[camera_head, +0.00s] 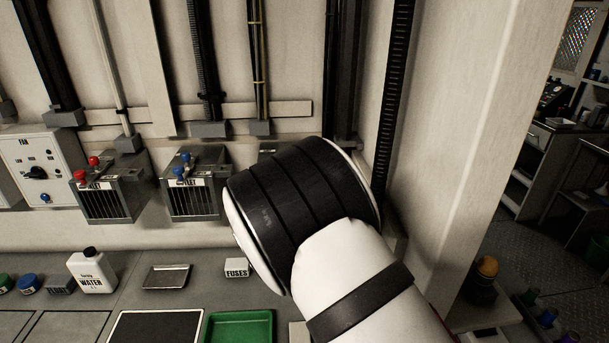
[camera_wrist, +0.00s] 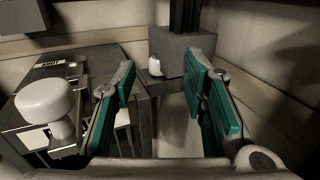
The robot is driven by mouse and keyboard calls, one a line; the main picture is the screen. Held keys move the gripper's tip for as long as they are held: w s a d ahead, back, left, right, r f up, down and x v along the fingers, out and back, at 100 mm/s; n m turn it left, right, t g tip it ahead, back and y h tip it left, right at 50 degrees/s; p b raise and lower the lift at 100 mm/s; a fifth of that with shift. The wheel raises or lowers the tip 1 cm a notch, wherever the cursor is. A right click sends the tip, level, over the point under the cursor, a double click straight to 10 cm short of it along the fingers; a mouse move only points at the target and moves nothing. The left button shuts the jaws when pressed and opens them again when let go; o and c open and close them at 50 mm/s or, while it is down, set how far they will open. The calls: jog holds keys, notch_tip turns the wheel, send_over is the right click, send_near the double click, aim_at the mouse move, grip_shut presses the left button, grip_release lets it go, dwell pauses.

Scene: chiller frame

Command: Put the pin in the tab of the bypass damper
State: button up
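In the wrist view my gripper (camera_wrist: 162,88) is open, with teal pads on both fingers and nothing between them. In the head view my arm hides my gripper and most of a third unit, whose grey top edge shows (camera_head: 267,147). I cannot identify the bypass damper or its tab.
In the head view, two grilled dampers with red knobs (camera_head: 105,190) and blue knobs (camera_head: 194,188) are on the wall. The bench holds a water bottle (camera_head: 92,271), a metal tray (camera_head: 167,277), a fuses box (camera_head: 236,267) and a green tray (camera_head: 240,327). A pillar (camera_head: 475,130) stands right.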

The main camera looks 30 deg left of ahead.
jog(key=s, duration=0.5)
jog(key=shift+s+d+r, duration=0.1)
jog(key=shift+s+d, duration=0.05)
jog(key=shift+d, duration=0.2)
